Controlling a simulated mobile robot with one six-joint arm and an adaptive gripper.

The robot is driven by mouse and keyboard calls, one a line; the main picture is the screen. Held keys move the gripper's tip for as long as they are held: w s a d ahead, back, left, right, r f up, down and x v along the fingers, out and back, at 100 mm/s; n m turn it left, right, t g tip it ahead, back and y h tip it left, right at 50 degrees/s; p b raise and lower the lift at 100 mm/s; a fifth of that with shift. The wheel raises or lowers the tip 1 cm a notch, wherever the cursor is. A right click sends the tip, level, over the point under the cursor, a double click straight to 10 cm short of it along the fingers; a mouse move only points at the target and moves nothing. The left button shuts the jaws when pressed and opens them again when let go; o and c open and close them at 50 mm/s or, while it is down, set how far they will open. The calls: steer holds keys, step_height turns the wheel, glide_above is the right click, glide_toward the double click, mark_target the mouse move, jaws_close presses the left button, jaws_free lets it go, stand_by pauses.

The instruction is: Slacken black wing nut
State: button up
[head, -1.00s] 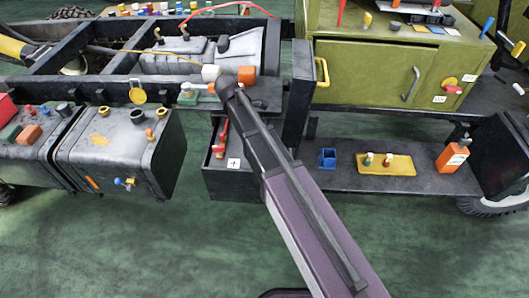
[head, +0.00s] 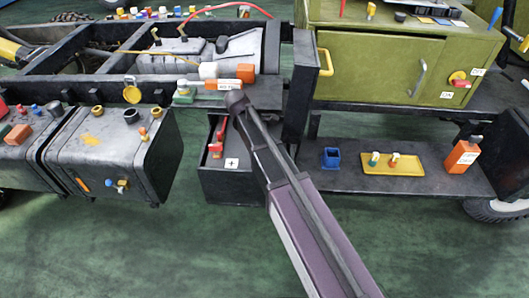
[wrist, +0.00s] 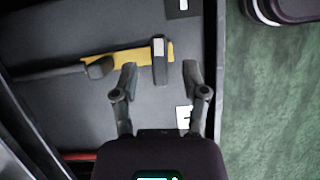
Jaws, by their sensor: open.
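In the wrist view, a dark, narrow upright piece with a pale top face, which looks like the black wing nut (wrist: 159,60), stands at a yellow strip (wrist: 130,54). My gripper (wrist: 161,72) is open, with one fingertip to each side of this piece and a gap on both sides. Whether the fingertips are level with it in height I cannot tell. A black cable (wrist: 50,72) runs in from the left to a dark lug on the strip. In the head view my arm hides my gripper and the black wing nut.
A dark box (head: 232,185) with a plus label holds a red wing-like piece (head: 218,140). A lower shelf (head: 335,180) carries a blue cup (head: 331,158), a yellow tray (head: 377,168) and an orange container (head: 462,156). A grey tank (head: 110,150) stands left. Green floor is clear in front.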

steer(key=shift+b+x, duration=0.85)
steer(key=shift+x, duration=0.4)
jaws_close()
